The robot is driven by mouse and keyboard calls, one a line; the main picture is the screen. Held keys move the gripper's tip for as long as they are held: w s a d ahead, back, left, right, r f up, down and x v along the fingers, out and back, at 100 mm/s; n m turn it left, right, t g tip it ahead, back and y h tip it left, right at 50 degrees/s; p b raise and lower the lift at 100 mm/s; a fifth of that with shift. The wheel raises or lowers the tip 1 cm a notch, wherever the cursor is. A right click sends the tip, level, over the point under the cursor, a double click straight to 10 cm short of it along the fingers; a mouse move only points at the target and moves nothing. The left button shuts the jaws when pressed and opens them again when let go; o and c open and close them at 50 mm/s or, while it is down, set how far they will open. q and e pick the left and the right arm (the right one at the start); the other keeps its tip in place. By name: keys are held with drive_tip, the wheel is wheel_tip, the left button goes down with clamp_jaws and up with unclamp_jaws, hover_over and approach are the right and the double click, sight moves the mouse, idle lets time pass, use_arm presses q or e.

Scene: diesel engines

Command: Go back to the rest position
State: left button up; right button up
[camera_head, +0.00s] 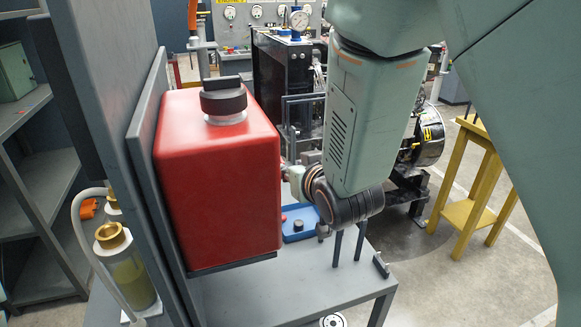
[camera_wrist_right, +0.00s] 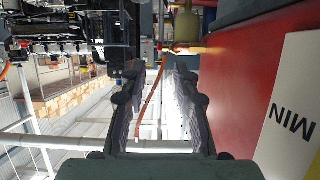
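My right arm comes in from the upper right of the head view and ends in a dark wrist beside the red tank (camera_head: 218,180). The gripper itself is hidden there behind the tank's right edge. In the right wrist view my right gripper (camera_wrist_right: 154,85) is open, with two dark fingers apart and nothing held between them. The red tank (camera_wrist_right: 250,85), with a white label marked MIN (camera_wrist_right: 290,115), fills the right side of that view, close beside the right finger. My left gripper is not in view.
A grey table (camera_head: 300,285) carries a blue tray (camera_head: 297,222) below the wrist. A yellow stand (camera_head: 470,185) is at right, grey shelves (camera_head: 45,190) at left. An orange hose (camera_wrist_right: 152,100) shows between the fingers; its distance is unclear.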

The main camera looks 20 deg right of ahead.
drive_tip(key=shift+s+r, duration=0.1)
drive_tip(key=shift+s, duration=0.15)
idle(0.3)
drive_tip(key=s+d+f+g, duration=0.1)
drive_tip(key=s+f+g, duration=0.1)
drive_tip(key=s+f, duration=0.3)
drive_tip(key=s+f+g, duration=0.2)
drive_tip(key=s+f, duration=0.3)
drive_tip(key=f, duration=0.4)
drive_tip(key=s+d+f+g, duration=0.1)
drive_tip(key=s+f+g, duration=0.2)
drive_tip(key=s+f, duration=0.2)
drive_tip(key=shift+d+f, duration=0.15)
drive_tip(key=shift+f, duration=0.5)
drive_tip(key=shift+d+f, duration=0.15)
drive_tip(key=shift+f, duration=0.45)
drive_tip(key=s+f+g, duration=0.3)
drive_tip(key=s+f, duration=0.2)
drive_tip(key=s, duration=0.6)
drive_tip(key=s+f+g, duration=0.4)
drive_tip(key=s+f, duration=0.2)
drive_tip(key=s, duration=0.6)
wheel_tip(320, 180, down, 10)
drive_tip(key=b, duration=1.1)
drive_tip(key=shift+w+d, duration=0.3)
drive_tip(key=shift+d, duration=0.05)
